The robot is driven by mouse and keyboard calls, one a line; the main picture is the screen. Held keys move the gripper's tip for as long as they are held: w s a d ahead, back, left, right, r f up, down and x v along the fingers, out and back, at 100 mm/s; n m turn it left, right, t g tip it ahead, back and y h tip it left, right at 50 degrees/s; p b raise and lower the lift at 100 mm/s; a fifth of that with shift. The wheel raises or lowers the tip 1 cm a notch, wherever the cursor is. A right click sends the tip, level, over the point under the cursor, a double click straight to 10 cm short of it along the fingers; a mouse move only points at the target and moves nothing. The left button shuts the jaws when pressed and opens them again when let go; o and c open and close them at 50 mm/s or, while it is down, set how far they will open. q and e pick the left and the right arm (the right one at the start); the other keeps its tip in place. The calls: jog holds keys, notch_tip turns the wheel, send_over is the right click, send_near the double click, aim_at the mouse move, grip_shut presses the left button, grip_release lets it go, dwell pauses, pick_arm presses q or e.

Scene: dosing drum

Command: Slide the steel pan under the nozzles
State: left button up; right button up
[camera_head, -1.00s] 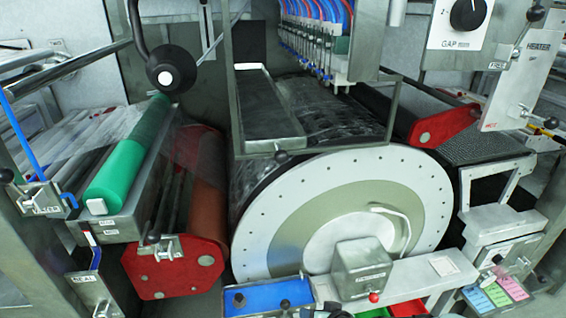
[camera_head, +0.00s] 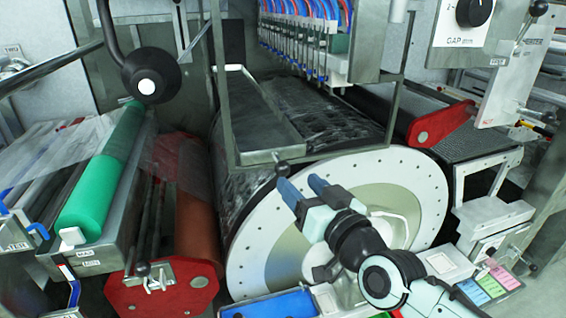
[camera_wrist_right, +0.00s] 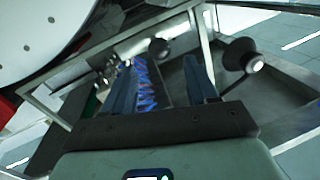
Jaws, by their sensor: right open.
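The steel pan (camera_head: 262,112) is a long, shallow grey tray in a metal frame above the left part of the drum's top. A dark knob (camera_head: 283,168) sits at its near end. The nozzles (camera_head: 300,42) hang in a row with blue and red hoses, to the right of and behind the pan. My right gripper (camera_head: 302,184) is open and empty in front of the drum's white end face, just below the knob in the picture. In the wrist view its two fingers (camera_wrist_right: 165,85) stand apart. My left gripper is not in view.
The large drum (camera_head: 425,185) fills the middle. A green roll (camera_head: 100,190) and a red-ended roller (camera_head: 165,290) are on the left. A black ball-shaped part (camera_head: 148,78) hangs at upper left. A GAP dial panel (camera_head: 465,25) is at upper right. A blue tray (camera_head: 270,304) is below.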

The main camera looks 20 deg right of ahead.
aim_at(287, 172)
jog(key=p+x, duration=0.2)
jog(key=x, duration=0.5)
jog(key=shift+w, duration=0.3)
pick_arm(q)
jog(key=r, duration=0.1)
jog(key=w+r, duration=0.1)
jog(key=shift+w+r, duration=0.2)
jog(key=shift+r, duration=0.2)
pick_arm(e)
grip_shut()
